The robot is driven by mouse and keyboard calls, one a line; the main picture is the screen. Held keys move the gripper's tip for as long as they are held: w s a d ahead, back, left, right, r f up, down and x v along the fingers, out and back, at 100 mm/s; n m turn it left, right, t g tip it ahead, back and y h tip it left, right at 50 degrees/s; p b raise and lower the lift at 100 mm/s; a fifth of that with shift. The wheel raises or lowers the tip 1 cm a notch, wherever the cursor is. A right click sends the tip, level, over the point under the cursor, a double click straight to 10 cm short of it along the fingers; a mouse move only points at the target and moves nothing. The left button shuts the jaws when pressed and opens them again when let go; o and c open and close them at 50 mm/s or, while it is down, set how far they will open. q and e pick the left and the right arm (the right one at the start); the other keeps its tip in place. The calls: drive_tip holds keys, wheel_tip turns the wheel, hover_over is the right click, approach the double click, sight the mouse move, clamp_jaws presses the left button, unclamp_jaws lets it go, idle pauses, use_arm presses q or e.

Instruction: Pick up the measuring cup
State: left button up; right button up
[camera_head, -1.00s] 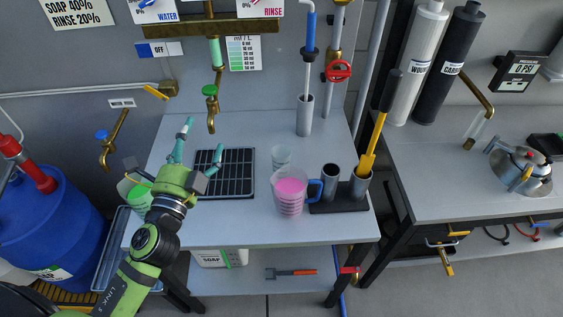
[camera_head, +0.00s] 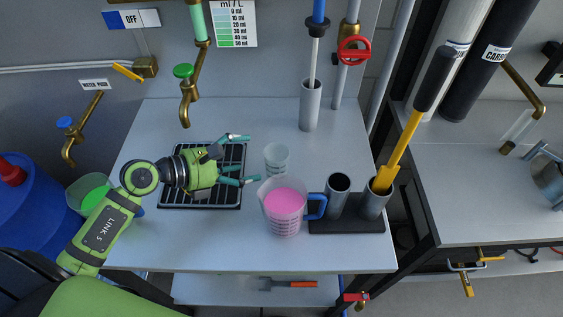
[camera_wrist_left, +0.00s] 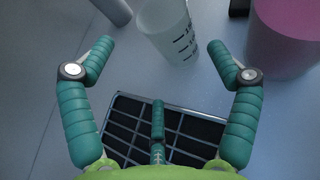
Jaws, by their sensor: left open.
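A clear measuring cup (camera_head: 284,216) with pink liquid and a blue handle stands upright on the bench; its handle points right. In the left wrist view the pink cup (camera_wrist_left: 285,38) is at the upper right, partly cut off. A smaller clear cup (camera_head: 277,160) with graduation marks stands just behind it; it also shows in the left wrist view (camera_wrist_left: 170,28), ahead of the fingers. My left gripper (camera_head: 250,160) is open and empty above the black drain grid, fingers pointing right toward the small cup, not touching either cup. My right gripper is not in view.
The black drain grid (camera_head: 182,201) lies under my left gripper. A grey tube (camera_head: 310,106) stands behind. A brass tap (camera_head: 185,105) hangs above the grid.

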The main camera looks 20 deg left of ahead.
sight(268, 160)
use_arm(q)
drive_tip(key=shift+p+x, duration=0.75)
drive_tip(key=shift+x, duration=0.35)
drive_tip(key=shift+p+x, duration=0.6)
drive_tip(key=shift+x, duration=0.6)
drive_tip(key=shift+w+d+f, duration=0.45)
drive_tip(key=shift+d+f, duration=0.05)
drive_tip(key=shift+d, duration=0.25)
drive_tip(key=shift+w+f, duration=0.15)
drive_tip(key=c, duration=0.6)
drive_tip(key=shift+c, duration=0.9)
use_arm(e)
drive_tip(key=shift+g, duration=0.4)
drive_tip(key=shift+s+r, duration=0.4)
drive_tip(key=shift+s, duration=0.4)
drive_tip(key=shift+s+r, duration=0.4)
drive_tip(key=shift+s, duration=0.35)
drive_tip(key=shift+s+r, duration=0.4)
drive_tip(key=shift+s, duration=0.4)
